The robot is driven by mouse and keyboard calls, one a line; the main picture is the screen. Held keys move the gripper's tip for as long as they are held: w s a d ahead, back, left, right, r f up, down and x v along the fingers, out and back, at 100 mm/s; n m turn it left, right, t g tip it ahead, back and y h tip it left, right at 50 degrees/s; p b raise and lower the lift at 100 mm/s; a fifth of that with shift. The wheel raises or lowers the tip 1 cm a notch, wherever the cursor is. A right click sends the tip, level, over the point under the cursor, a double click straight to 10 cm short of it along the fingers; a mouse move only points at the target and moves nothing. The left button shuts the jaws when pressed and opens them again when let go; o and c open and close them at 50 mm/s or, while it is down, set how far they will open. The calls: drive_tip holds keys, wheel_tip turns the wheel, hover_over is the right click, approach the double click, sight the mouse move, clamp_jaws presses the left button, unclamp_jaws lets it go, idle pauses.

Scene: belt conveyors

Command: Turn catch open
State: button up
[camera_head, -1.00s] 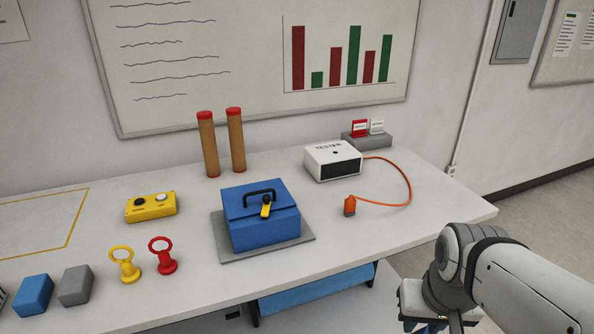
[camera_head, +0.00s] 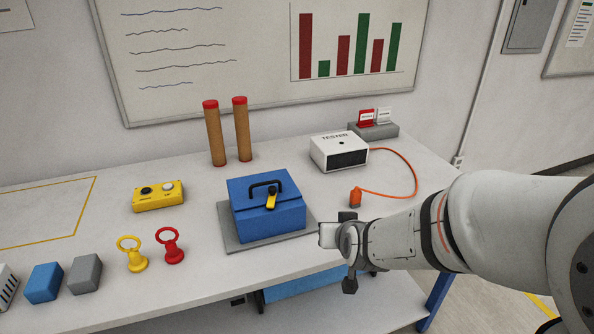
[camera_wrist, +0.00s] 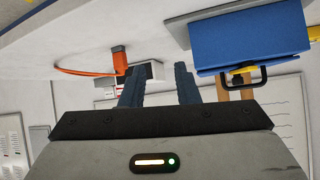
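The yellow catch (camera_head: 271,198) sits on the front of a blue box (camera_head: 262,218), below its black handle (camera_head: 266,186). The box is shut and stands on a grey plate (camera_head: 232,240). In the wrist view the box (camera_wrist: 250,42) appears upside down at the upper right, with the catch (camera_wrist: 241,70) partly visible beside the handle. My gripper (camera_wrist: 160,84) is open and empty, its two dark fingers apart. In the head view it is to the right of the box, near the table's front edge, clear of the catch; its fingers are hard to make out there.
A white tester (camera_head: 339,152) with an orange cable and plug (camera_head: 355,196) lies behind my gripper. Two brown cylinders (camera_head: 215,135) stand behind the box. A yellow button box (camera_head: 158,195), red ring (camera_head: 171,247) and yellow ring (camera_head: 133,253) are at the left.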

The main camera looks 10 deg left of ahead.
drive_tip(key=w+a+t+y, duration=0.1)
drive_tip(key=w+a+t, duration=0.15)
drive_tip(key=a, duration=0.45)
drive_tip(key=n+t+y+p, duration=0.1)
drive_tip(key=n+t+y, duration=0.1)
drive_tip(key=t, duration=0.2)
approach(273, 191)
drive_tip(key=w, duration=0.1)
drive_tip(key=p+x, duration=0.1)
drive_tip(key=x, duration=0.6)
drive_tip(key=shift+w+a+f+p, duration=0.15)
drive_tip(key=shift+w+a+p, duration=0.1)
drive_tip(key=shift+a+p, duration=0.1)
